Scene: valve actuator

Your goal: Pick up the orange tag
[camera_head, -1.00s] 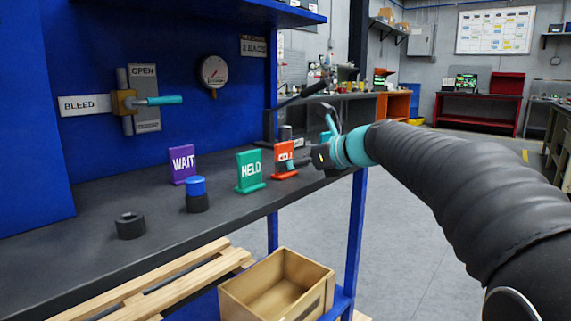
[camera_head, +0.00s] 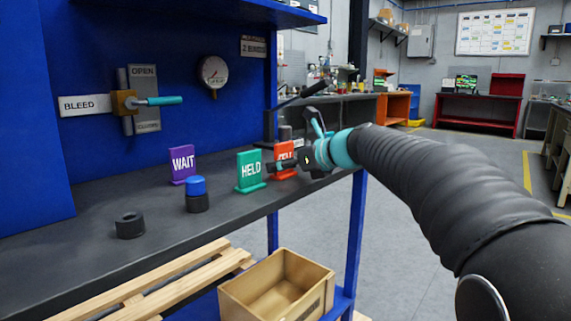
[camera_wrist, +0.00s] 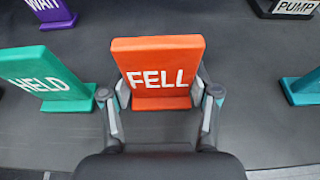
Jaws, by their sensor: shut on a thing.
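The orange tag (camera_head: 284,152), marked FELL, stands upright on the dark bench near its right end. It fills the middle of the wrist view (camera_wrist: 158,62). My gripper (camera_head: 284,165) is at the tag from the right. In the wrist view my gripper (camera_wrist: 160,98) has a finger on each side of the tag's lower part and is shut on it. The tag's base looks to be at the bench top; I cannot tell whether it touches. In the head view my gripper hides part of the tag.
A green HELD tag (camera_head: 250,170) stands close to the left of the orange tag, and a purple WAIT tag (camera_head: 183,163) farther left. A blue-capped cylinder (camera_head: 196,192) and a dark ring (camera_head: 130,225) sit nearer the front. A teal tag (camera_wrist: 302,87) stands to the right in the wrist view.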

